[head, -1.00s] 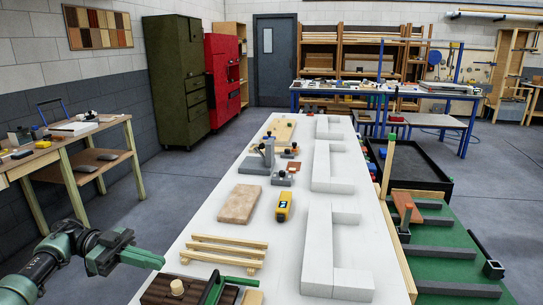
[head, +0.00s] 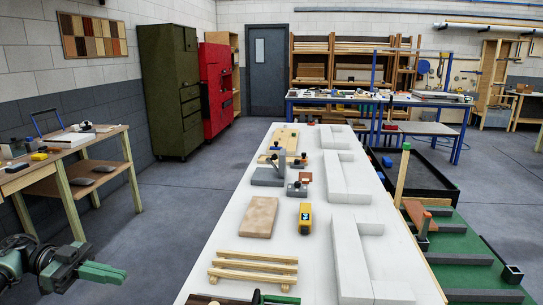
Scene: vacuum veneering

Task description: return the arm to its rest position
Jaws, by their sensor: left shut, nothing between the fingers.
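My left gripper (head: 104,273) is at the lower left in the head view, its green fingers pointing right. It is shut and empty. It hangs over the floor gap to the left of the long white table (head: 217,231), apart from the table and everything on it.
A wooden workbench (head: 62,163) stands at the left. The grey floor (head: 165,205) between them is clear.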

